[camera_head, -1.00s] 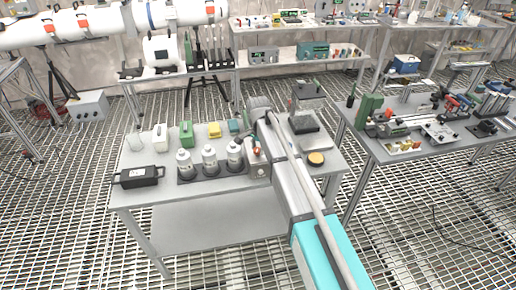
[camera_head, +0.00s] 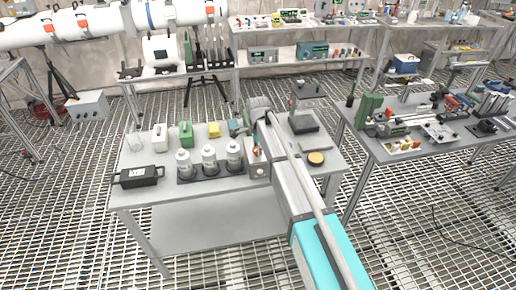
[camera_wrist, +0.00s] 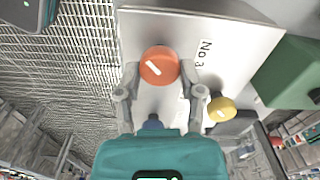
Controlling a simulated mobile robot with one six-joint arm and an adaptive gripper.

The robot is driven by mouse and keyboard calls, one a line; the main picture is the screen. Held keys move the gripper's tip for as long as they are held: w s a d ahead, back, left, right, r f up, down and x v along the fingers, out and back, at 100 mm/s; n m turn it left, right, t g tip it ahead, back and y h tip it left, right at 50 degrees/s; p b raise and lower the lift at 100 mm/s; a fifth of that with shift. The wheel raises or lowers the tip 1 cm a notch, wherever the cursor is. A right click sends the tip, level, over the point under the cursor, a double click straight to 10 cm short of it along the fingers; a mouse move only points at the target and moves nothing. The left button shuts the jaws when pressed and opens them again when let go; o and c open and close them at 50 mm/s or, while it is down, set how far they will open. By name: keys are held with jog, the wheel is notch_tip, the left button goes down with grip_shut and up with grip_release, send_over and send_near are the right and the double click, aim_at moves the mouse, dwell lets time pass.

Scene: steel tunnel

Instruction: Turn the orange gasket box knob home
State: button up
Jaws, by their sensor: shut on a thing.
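The orange knob (camera_wrist: 159,65) is round with a white line on its face, which slants from upper left to lower right in the wrist view. It sits on the pale grey face of the gasket box (camera_wrist: 225,38), beside printed lettering. My gripper (camera_wrist: 159,78) is shut on the knob, one finger on each side of it. In the head view the box (camera_head: 258,171) stands on the front bench, partly behind my arm, which also hides most of my gripper.
A yellow knob (camera_wrist: 221,108) and a green block (camera_wrist: 294,73) lie right of the knob in the wrist view. A round orange-topped disc (camera_head: 316,158) lies to the right.

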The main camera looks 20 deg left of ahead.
jog(key=o, duration=1.2)
jog(key=shift+c, duration=0.2)
jog(key=shift+n, duration=0.3)
